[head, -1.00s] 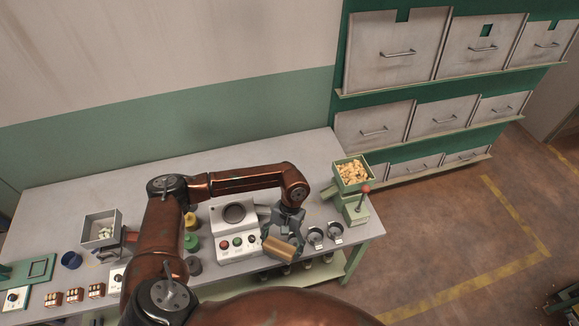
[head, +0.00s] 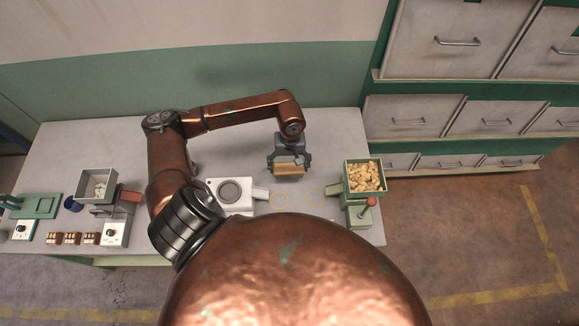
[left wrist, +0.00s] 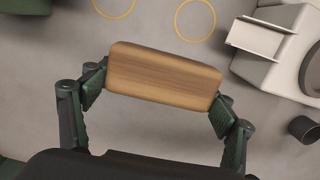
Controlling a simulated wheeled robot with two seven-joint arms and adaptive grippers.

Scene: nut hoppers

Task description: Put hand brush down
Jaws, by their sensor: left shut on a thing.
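The hand brush (head: 289,169) shows as a wooden block in the head view, over the back right part of the bench. My left gripper (head: 290,162) is shut on it, one finger at each end. In the left wrist view the brush (left wrist: 165,75) lies crosswise between the fingers, slightly tilted in the picture, with grey bench top behind it. Its bristles are hidden, and I cannot tell whether it touches the bench. My right gripper is not in view.
The grey bench (head: 90,152) has clear room at the back. A white machine (head: 231,193) stands left of the brush, and a green hopper of nuts (head: 364,178) stands right. Two yellow rings (head: 278,200) lie in front. Another hopper (head: 97,186) stands left.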

